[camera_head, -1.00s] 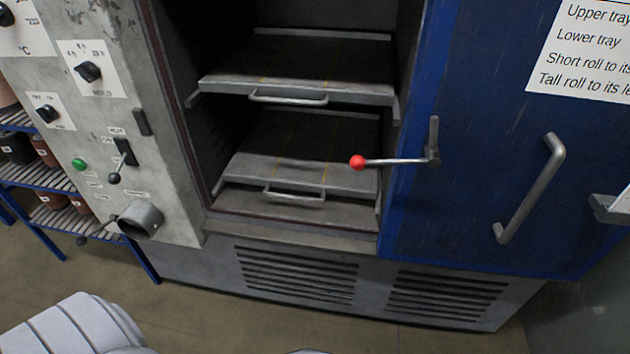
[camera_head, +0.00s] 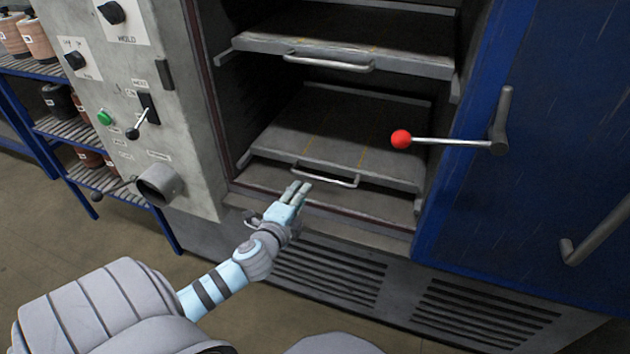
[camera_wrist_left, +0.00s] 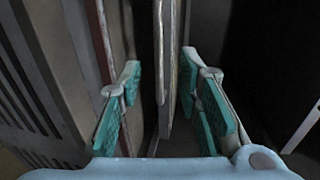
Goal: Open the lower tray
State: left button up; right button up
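The lower tray (camera_head: 345,125) is a dark grey slab inside the open oven, with a metal bar handle (camera_head: 335,180) on its front edge. My left gripper (camera_head: 298,188) reaches in from the lower left, its fingertips at the left end of this handle. In the left wrist view the gripper (camera_wrist_left: 162,85) is open, its teal finger pads well apart. Long grey edges run between the pads; I cannot tell there which one is the handle or whether a finger touches it. My right gripper is not in view.
The upper tray (camera_head: 345,35) with its own handle (camera_head: 330,66) sits above. A red-knobbed lever (camera_head: 401,139) juts from the blue door (camera_head: 545,140) in front of the opening's right side. The control panel (camera_head: 160,115) with a pipe stub (camera_head: 160,184) borders the left. A blue shelf (camera_head: 95,130) stands further left.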

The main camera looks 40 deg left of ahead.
aim_at(314, 178)
pick_arm(q)
jog(key=b+x, duration=0.2)
jog(key=x, duration=0.9)
jog(key=shift+f, duration=0.2)
grip_shut()
